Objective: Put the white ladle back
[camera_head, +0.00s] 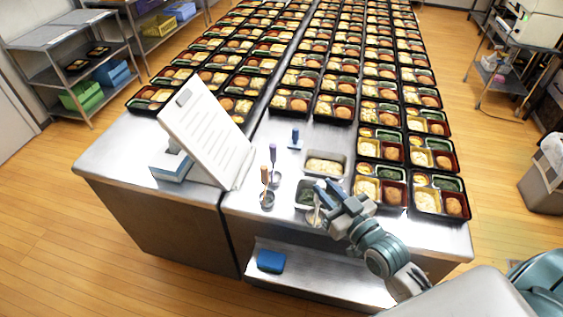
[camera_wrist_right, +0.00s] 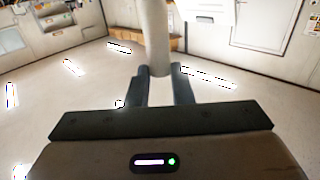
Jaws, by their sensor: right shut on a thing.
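My right gripper (camera_head: 322,190) is over the front edge area of the steel table, beside a small container of dark green food. It is shut on a pale, whitish handle (camera_wrist_right: 157,35), which stands up between the fingers in the right wrist view. In the head view a whitish piece of the white ladle (camera_head: 317,214) shows below the fingers, at a small round cup or bowl. I cannot tell whether the ladle rests inside it. The gripper hides much of the ladle. My left gripper is not in view.
Orange-handled (camera_head: 265,175) and purple-handled (camera_head: 273,154) utensils stand in small metal cups to the left. A blue-handled tool (camera_head: 295,136) is farther back. A food pan (camera_head: 345,171), a white board (camera_head: 200,130) and many bento trays (camera_head: 425,215) crowd the table.

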